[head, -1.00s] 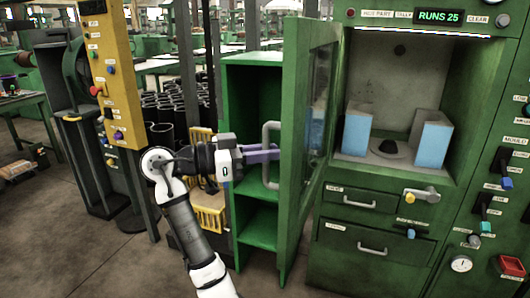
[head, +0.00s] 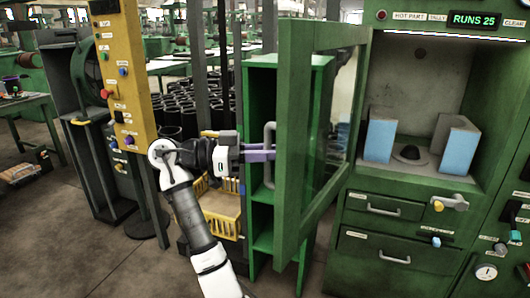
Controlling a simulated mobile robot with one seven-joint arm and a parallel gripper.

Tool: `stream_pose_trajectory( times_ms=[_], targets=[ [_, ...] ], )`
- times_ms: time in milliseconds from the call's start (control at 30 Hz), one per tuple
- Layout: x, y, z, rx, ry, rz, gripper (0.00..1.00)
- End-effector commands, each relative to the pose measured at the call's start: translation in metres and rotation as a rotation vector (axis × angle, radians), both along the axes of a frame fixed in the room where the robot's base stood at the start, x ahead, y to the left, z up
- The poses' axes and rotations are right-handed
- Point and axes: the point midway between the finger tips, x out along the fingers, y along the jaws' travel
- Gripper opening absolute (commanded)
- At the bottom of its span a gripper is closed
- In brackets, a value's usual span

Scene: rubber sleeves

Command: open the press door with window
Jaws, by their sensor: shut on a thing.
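The green press door (head: 292,150) with its window (head: 340,100) stands swung out at the left of the press opening. Its grey bar handle (head: 268,172) is on the left side of the door. My gripper (head: 264,152) reaches in from the left, its purple fingers shut on the handle. The far fingertip and part of the bar are hidden behind each other or the door edge. The press chamber (head: 415,75) is open to view, with light blue blocks (head: 379,139) and a dark round piece (head: 409,154) inside.
A green open shelf unit (head: 262,100) stands just behind the door and my gripper. A yellow control post (head: 125,75) is close left of my arm. Black tubes (head: 190,112) and a yellow basket (head: 222,222) are behind. Drawers (head: 385,208) sit under the chamber. Floor at lower left is clear.

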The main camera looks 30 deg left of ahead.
Motion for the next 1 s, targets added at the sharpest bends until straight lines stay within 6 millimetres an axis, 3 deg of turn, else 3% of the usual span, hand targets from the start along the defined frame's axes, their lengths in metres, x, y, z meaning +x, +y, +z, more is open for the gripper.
stream_pose_trajectory(
  times_ms=[467, 500, 633, 1000],
  targets=[
    [0.0038, -0.0027, 0.0004, -0.001, 0.004, -0.006, 0.00],
    [0.0037, -0.0027, 0.0005, -0.001, 0.004, -0.006, 0.17],
    [0.0029, -0.0021, 0.0003, -0.001, 0.003, -0.006, 0.33],
    [-0.0014, 0.0044, -0.0006, 0.000, 0.001, -0.004, 0.33]
  ],
)
